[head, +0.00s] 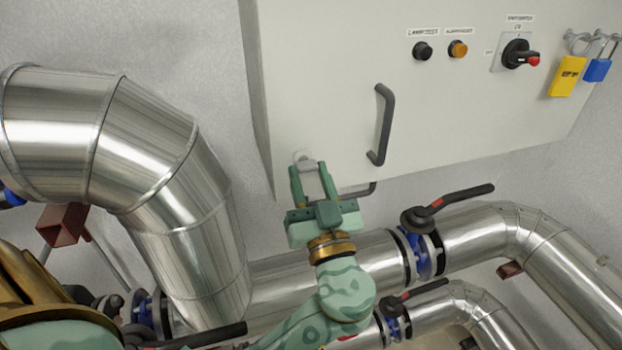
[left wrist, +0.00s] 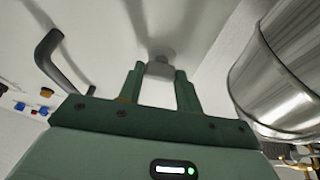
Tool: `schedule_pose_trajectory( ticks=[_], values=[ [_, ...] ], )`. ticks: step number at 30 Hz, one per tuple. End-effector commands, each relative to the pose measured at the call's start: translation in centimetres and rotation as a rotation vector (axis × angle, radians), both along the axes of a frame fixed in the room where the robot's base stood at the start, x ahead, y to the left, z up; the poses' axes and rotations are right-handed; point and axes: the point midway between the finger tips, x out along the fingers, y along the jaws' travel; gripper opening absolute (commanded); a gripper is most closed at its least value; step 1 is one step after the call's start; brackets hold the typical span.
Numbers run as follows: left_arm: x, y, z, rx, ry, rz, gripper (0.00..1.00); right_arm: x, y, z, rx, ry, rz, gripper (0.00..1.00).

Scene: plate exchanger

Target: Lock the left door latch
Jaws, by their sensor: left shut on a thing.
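The lock position of the latch cannot be read. My right gripper is not in view.
A dark door handle (head: 383,125) stands out right of the latch. A large silver pipe (head: 170,150) bends close on the left. Pipes with valve levers (head: 460,197) run below the cabinet. A yellow padlock (head: 567,77) and a blue padlock (head: 597,70) hang at upper right.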

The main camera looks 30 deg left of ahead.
Motion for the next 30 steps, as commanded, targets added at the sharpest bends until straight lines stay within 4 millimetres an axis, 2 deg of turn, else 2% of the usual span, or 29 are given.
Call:
schedule_pose_trajectory(
  ticks=[7,14,23,30],
  values=[
    [-0.2,0.2,-0.1,0.108,0.127,0.0,0.12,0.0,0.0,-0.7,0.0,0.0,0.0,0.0],
    [-0.3,0.3,0.2,0.247,0.29,0.0,0.12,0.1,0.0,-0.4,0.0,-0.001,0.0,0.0],
    [-0.5,0.4,0.6,0.433,0.509,0.0,0.12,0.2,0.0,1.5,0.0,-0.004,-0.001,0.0],
    [-0.6,0.5,1.0,0.58,0.683,0.0,0.12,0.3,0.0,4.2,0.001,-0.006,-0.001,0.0]
  ],
)
